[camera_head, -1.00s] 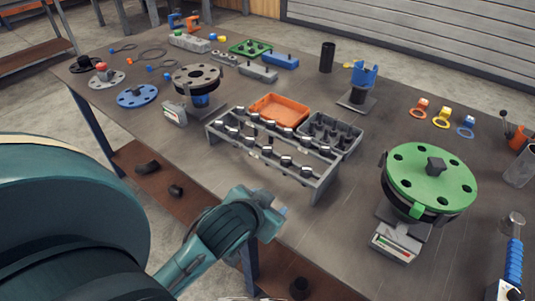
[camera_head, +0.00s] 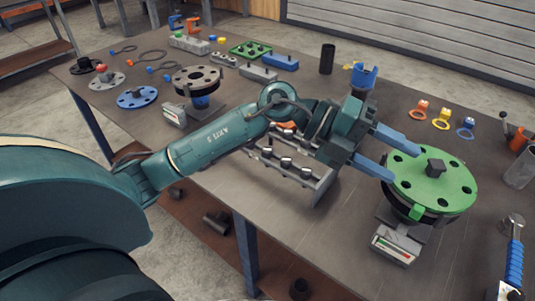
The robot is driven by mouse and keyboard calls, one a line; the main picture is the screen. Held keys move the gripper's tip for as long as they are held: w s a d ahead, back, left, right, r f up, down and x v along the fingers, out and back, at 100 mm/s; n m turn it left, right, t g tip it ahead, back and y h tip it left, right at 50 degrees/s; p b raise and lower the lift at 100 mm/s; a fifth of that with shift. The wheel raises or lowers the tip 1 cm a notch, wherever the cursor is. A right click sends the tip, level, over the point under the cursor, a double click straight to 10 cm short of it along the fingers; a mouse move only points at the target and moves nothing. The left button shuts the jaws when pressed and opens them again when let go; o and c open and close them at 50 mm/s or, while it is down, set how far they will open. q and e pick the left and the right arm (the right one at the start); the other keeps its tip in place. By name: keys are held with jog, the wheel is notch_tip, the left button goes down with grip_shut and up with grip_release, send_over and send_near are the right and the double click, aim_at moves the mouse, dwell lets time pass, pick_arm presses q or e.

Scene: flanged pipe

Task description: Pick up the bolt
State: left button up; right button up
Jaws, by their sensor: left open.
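Several bolts with silvery heads, such as one bolt (camera_head: 286,162), stand in the grey rack (camera_head: 318,188) in the middle of the table. My left arm crosses over the rack and hides its back part and most of the orange tray behind it. My left gripper (camera_head: 402,160) is open, its two blue fingers pointing right. The fingers reach the left edge of the green flange (camera_head: 450,190), and nothing shows between them. I cannot tell if they touch the flange. My right gripper is not in view.
The green flange sits on a stand with a small gauge box (camera_head: 395,246). Coloured rings (camera_head: 441,118) and a blue-handled wrench (camera_head: 514,262) lie at the right.

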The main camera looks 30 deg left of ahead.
pick_arm(q)
jog(key=w+a+f+y, duration=0.3)
jog(key=a+f+y, duration=0.2)
jog(key=a+y, duration=0.25)
jog(key=n+y, duration=0.5)
jog(key=y, duration=0.3)
send_near(268, 149)
notch_tip(268, 149, down, 3)
jog(key=shift+w+a+f+m+g, duration=0.1)
jog(key=shift+a+m+g, duration=0.05)
jog(key=shift+m+g, duration=0.15)
jog(key=f, duration=0.2)
jog(key=w+f+p, duration=0.1)
jog(key=f, duration=0.1)
jog(key=shift+f, duration=0.7)
grip_shut()
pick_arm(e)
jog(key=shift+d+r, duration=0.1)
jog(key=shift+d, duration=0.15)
